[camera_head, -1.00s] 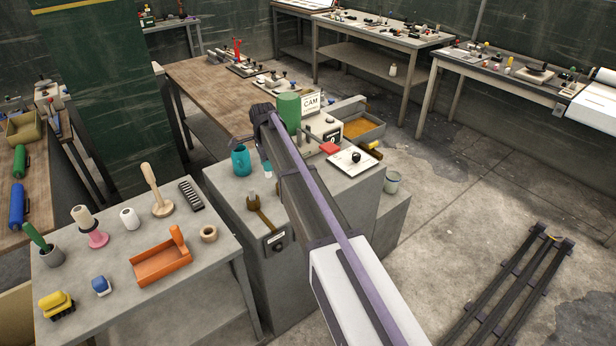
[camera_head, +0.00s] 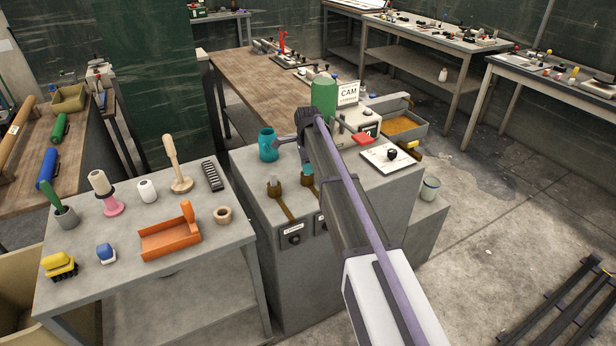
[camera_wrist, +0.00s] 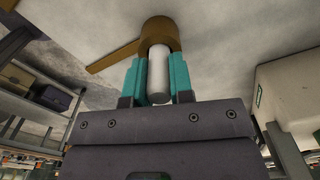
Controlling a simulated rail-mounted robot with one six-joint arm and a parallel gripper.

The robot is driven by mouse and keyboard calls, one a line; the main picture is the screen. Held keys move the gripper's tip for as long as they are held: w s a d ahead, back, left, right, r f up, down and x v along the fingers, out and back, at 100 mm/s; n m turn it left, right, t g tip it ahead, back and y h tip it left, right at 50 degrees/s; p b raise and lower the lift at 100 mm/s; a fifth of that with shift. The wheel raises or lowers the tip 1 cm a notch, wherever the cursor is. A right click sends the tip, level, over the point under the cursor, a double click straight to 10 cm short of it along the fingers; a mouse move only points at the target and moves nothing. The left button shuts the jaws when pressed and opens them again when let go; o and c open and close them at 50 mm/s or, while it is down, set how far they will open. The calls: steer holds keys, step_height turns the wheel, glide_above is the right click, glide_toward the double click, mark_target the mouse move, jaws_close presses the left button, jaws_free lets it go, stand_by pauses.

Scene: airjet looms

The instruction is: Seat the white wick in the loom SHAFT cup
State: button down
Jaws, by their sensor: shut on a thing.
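My gripper (camera_head: 308,168) has teal fingers shut on the white wick (camera_wrist: 158,76), an upright white cylinder in the wrist view. The wick's far end overlaps the mouth of a brown cup (camera_wrist: 160,25); I cannot tell how deep it sits. In the head view, this appears to be the right brown cup (camera_head: 307,181) on the grey cabinet, partly hidden by my gripper.
A teal jar (camera_head: 268,146) stands behind the cups. A green cylinder (camera_head: 324,98) and a CAM sign (camera_head: 348,94) are behind my arm. The side table (camera_head: 210,255) at left holds an orange tray (camera_head: 170,240) and several small items.

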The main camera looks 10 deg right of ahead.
steer(key=shift+f+p, duration=0.3)
steer(key=shift+f, duration=0.2)
steer(key=c, duration=1)
jaws_free()
step_height(320, 180, up, 13)
steer(key=p, duration=1.2)
steer(key=shift+f, duration=0.15)
steer(key=s+n, duration=1.8)
steer(key=s, duration=1.7)
steer(key=shift+s+f, duration=0.15)
steer(key=shift+s, duration=0.25)
